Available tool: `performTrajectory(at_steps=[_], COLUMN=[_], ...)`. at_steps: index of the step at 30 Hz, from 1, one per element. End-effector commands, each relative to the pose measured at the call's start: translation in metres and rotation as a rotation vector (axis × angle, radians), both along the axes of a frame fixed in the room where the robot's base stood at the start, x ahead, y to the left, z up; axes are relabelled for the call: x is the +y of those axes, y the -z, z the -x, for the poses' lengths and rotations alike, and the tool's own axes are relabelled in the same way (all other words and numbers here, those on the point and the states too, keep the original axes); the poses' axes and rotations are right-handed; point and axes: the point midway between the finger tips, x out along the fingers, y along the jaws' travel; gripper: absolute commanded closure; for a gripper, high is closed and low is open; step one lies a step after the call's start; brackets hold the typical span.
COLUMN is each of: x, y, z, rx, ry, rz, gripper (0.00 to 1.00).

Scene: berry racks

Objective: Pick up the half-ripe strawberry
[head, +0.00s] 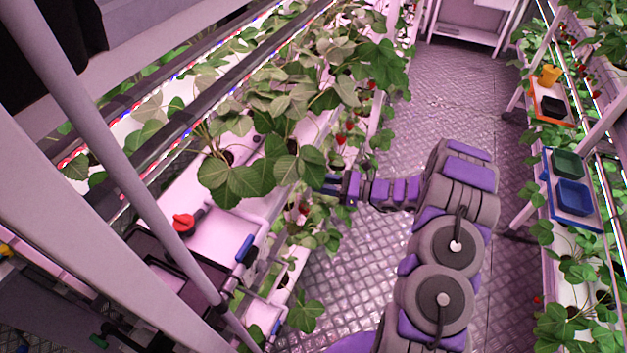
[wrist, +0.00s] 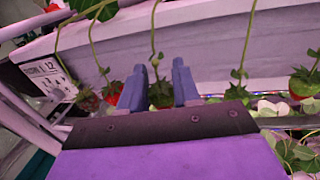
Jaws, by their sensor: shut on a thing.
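My gripper (wrist: 160,88) is at the planter's edge in the wrist view, its two blue-grey fingers on either side of a strawberry (wrist: 161,98). It is shut on this berry. The berry's green leafy cap shows, with a little red below; its lower part is hidden by the gripper body, so its ripeness is hard to judge. It still hangs from a green stem (wrist: 154,45). In the head view my gripper (head: 331,185) reaches left into the leaves beside the rack, and the held berry cannot be made out there.
Other strawberries hang close by: red ones to the left (wrist: 88,101) and one to the right (wrist: 304,83). The white planter (wrist: 210,45) runs behind them. The right rack holds a blue tray (head: 573,197) and an orange pot (head: 549,75). The aisle floor (head: 440,90) is clear.

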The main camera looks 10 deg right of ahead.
Motion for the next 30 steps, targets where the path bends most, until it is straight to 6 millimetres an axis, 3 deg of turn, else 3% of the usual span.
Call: performTrajectory(at_steps=[9, 16, 24, 30], x=[-0.065, -0.104, -0.129, -0.134], y=[-0.001, -0.001, 0.0, 0.0], z=[0.03, 0.048, 0.061, 0.064], rx=[0.0, 0.001, 0.0, 0.001], ry=[0.004, 0.004, 0.0, 0.0], rz=[-0.002, 0.001, 0.001, 0.0], gripper=[0.78, 0.78, 0.78, 0.78])
